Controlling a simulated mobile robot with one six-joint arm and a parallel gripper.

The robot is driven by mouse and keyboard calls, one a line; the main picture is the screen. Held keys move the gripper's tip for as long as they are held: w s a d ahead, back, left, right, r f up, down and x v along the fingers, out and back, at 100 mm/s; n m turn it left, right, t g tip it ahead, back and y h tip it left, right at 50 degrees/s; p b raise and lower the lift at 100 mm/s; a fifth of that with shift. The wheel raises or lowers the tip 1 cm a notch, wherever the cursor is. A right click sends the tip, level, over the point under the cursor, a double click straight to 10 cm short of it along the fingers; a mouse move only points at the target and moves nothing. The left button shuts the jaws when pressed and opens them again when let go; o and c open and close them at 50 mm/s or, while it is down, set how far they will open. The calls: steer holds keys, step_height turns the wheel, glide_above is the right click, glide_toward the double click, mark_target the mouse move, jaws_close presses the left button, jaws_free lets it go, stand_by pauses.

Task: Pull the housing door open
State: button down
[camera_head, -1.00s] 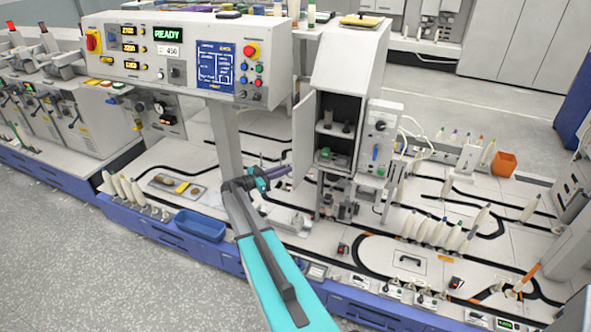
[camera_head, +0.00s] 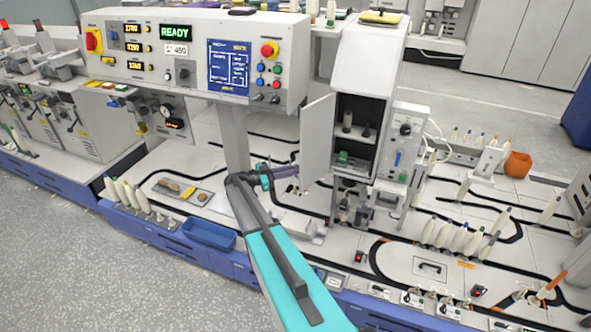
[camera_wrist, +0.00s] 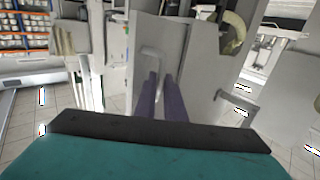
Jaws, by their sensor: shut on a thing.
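The housing (camera_head: 368,65) is a light grey cabinet with a sloped top. Its door (camera_head: 317,138) is hinged on the left and stands partly open, swung out toward me. The dark interior shows small spools and a green part on its shelves. My gripper (camera_head: 296,171) is at the lower outer side of the door. In the wrist view its purple fingers (camera_wrist: 165,80) reach to the pale door (camera_wrist: 185,50) and are close together. They are shut on the door handle (camera_wrist: 150,58), whose grasped part is largely hidden.
A control panel (camera_head: 200,55) on a post stands to the left of the housing. A switch box (camera_head: 403,140) is on its right side. A blue tray (camera_head: 208,233) and a row of white bobbins (camera_head: 455,238) are on the machine bed. The floor at front left is clear.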

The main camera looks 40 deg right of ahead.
steer(key=shift+w, duration=0.7)
steer(key=c, duration=2.3)
jaws_free()
steer(key=o, duration=0.5)
steer(key=shift+w+f, duration=0.15)
steer(key=shift+w, duration=0.05)
steer(key=shift+c, duration=0.2)
steer(key=shift+s, duration=0.15)
steer(key=shift+a, duration=0.1)
steer(key=b+v, duration=0.3)
steer(key=v, duration=1)
steer(key=shift+a+b, duration=0.35)
